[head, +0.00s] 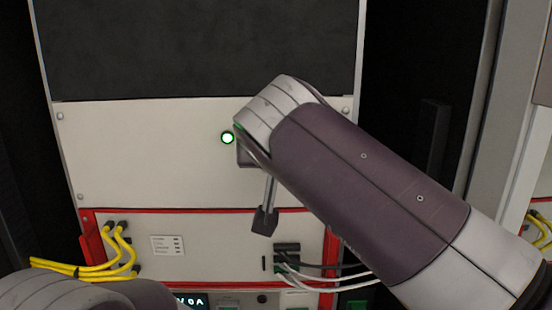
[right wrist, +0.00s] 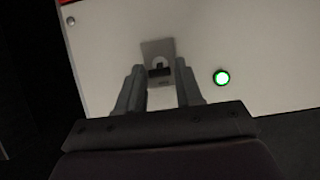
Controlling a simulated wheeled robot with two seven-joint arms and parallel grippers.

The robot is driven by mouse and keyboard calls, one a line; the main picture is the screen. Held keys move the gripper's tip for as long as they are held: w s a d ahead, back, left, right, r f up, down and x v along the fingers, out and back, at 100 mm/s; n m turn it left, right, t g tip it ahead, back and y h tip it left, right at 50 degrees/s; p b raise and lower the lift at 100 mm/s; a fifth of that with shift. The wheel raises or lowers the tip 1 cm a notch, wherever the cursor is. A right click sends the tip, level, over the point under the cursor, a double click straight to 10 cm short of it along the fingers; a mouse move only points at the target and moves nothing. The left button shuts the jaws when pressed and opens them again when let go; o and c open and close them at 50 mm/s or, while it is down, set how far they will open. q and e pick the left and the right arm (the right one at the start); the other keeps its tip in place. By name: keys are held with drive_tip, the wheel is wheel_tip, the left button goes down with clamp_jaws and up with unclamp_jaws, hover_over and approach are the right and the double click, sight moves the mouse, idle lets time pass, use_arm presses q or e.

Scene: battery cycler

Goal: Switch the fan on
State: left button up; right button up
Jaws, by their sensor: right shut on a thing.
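The fan switch (right wrist: 159,70) is a small dark lever on a grey plate (right wrist: 152,48), mounted on the white panel (head: 140,150). My right gripper (right wrist: 160,66) is at this switch, with one finger on each side of it, shut on it. In the head view one dark fingertip (head: 265,220) shows below my wrist, and my right arm hides the switch. A green indicator light (head: 227,138) is lit on the panel; it also shows in the right wrist view (right wrist: 221,78). My left gripper is not in view; only part of that arm shows at lower left.
A red-edged unit (head: 200,250) below the panel carries yellow cables (head: 105,262) at left and black and white cables (head: 330,272) at right. A dark panel (head: 200,50) is above. A cabinet frame (head: 480,120) stands at right.

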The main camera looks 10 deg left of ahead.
drive_tip(key=shift+w+r+g, duration=0.15)
drive_tip(key=shift+g, duration=0.35)
idle(0.3)
drive_tip(key=o, duration=1.1)
drive_tip(key=shift+c, duration=0.2)
drive_tip(key=shift+w, duration=0.1)
drive_tip(key=v, duration=1.2)
drive_tip(key=shift+r, duration=0.4)
